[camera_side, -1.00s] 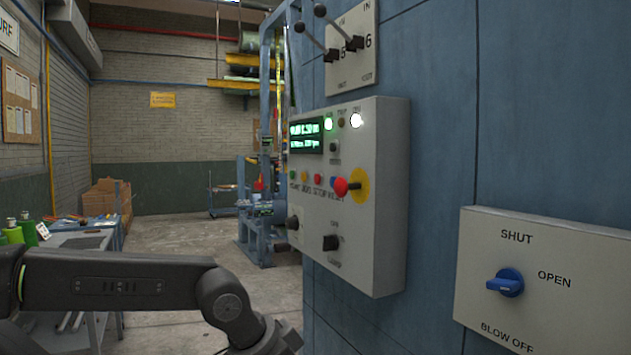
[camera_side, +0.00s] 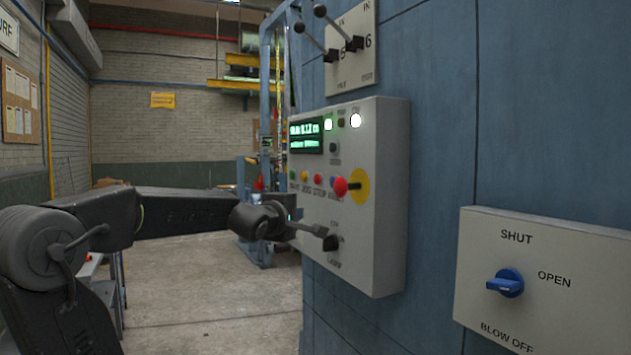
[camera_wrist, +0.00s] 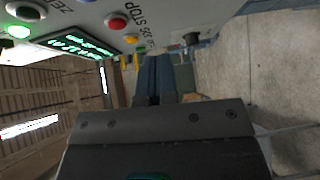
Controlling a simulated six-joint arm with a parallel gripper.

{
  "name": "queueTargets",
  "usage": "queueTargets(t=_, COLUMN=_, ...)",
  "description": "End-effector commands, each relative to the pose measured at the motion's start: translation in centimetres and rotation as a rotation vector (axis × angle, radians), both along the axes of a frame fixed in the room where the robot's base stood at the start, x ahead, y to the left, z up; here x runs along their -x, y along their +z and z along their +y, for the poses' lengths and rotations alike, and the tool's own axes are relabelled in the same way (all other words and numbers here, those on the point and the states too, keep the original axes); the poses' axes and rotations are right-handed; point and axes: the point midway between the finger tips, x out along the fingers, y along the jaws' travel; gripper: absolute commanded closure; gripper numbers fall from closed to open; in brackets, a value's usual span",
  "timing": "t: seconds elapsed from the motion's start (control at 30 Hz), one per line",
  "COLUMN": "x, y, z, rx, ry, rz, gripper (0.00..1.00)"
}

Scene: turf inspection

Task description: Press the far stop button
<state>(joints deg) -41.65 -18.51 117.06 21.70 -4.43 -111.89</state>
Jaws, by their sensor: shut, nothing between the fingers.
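A grey control box (camera_side: 372,235) hangs on a blue wall in the side view. A red button (camera_side: 318,179) sits in its button row above a STOP label. In the wrist view a red button (camera_wrist: 117,22) shows at the top, near the word STOP. A larger red mushroom knob (camera_side: 341,187) on a yellow plate (camera_side: 361,186) stands right of the row. My gripper (camera_side: 318,230) is shut and empty, below the button row and near the black lower switch (camera_side: 331,243); I cannot tell whether they touch. Its fingers (camera_wrist: 155,98) also show in the wrist view.
A yellow button (camera_side: 304,176) is left of the red one. Two black levers (camera_side: 332,55) stand out above the box. A blue rotary switch (camera_side: 505,283) is on a plate at right. A display (camera_side: 306,136) and lit lamps are on the box. Open floor (camera_side: 210,290) lies left.

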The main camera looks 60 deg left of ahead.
Motion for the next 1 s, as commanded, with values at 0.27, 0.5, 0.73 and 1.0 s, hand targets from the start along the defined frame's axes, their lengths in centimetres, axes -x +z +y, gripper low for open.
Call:
queueTargets(t=0.27, x=1.6, y=4.1, z=7.3, rx=0.143, ry=0.055, rz=-0.419, gripper=1.00)
queueTargets(t=0.5, x=2.6, y=5.7, z=9.5, rx=0.201, ry=0.035, rz=-0.577, gripper=1.00)
queueTargets(t=0.73, x=2.7, y=5.8, z=9.7, rx=0.209, ry=0.031, rz=-0.593, gripper=1.00)
queueTargets(t=1.0, x=2.3, y=5.7, z=9.6, rx=0.209, ry=0.030, rz=-0.592, gripper=1.00)
